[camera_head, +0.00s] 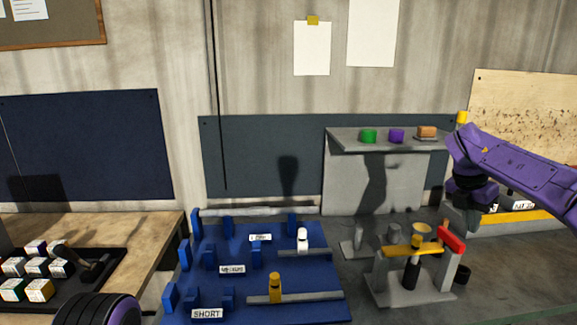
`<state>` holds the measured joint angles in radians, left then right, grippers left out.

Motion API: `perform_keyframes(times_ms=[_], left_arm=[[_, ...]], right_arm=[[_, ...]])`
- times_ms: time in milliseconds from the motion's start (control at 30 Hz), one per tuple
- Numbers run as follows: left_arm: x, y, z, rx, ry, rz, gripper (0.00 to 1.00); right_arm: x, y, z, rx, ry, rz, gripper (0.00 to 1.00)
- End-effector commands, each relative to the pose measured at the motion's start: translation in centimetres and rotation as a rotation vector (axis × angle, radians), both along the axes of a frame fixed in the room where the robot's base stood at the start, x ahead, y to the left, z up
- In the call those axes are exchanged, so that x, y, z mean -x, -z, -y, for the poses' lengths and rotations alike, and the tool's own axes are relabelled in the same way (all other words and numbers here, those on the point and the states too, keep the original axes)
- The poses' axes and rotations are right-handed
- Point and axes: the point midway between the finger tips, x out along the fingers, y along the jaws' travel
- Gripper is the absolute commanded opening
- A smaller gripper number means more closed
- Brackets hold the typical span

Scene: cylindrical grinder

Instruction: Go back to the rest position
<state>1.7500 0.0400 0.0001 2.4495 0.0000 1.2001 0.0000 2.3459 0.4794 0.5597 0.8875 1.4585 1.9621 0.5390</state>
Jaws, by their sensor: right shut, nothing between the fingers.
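My right arm comes in from the right, purple with a dark wrist. My right gripper (468,205) hangs below the wrist, behind and right of a small grey fixture. It is shut and empty, apart from the things on the table; its fingertips are small and hard to make out. A rounded black and purple part of my own body shows at the bottom left edge. My left gripper is not in view.
A blue rack (215,285) with labelled rows holds grey bars. The grey fixture (405,290) has a yellow bar and red handle. A grey shelf (350,145) bears green, purple and orange pieces. A black tray (105,277) of white blocks sits at left.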

Motion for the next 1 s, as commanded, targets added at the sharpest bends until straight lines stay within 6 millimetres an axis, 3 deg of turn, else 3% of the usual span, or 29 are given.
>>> perform_keyframes(times_ms=[167,267,367,467,500,567,667,700,767,833,867,1000], left_arm=[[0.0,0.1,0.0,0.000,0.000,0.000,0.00],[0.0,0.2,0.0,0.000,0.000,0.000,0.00],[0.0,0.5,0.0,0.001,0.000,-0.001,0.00],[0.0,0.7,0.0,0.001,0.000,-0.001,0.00],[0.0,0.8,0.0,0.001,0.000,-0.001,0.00],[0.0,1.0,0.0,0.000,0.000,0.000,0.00],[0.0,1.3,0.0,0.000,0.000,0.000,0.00],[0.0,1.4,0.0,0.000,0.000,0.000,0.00],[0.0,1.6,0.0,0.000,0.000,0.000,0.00],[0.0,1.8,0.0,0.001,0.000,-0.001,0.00],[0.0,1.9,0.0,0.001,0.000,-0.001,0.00],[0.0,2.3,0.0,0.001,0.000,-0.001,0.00]], right_arm=[[-0.7,3.6,1.1,0.317,-0.302,-0.139,0.00],[-1.2,6.8,1.0,0.521,-0.538,-0.271,0.00],[-1.6,11.1,-0.1,0.731,-0.839,-0.443,0.00],[-1.0,17.3,-2.5,0.932,-1.223,-0.651,0.00],[-0.3,20.1,-3.7,0.999,-1.389,-0.737,0.00],[1.5,24.7,-5.7,1.075,-1.651,-0.859,0.00],[6.2,31.9,-8.8,1.140,-2.066,-1.017,0.00],[8.7,34.5,-9.8,1.144,-2.222,-1.064,0.00],[12.7,38.0,-11.2,1.128,-2.446,-1.116,0.00],[18.1,41.4,-12.3,1.080,-2.698,-1.154,0.00],[20.5,42.6,-12.7,-1.005,2.684,1.113,0.00],[31.3,46.1,-13.3,-0.673,2.548,0.925,0.00]])
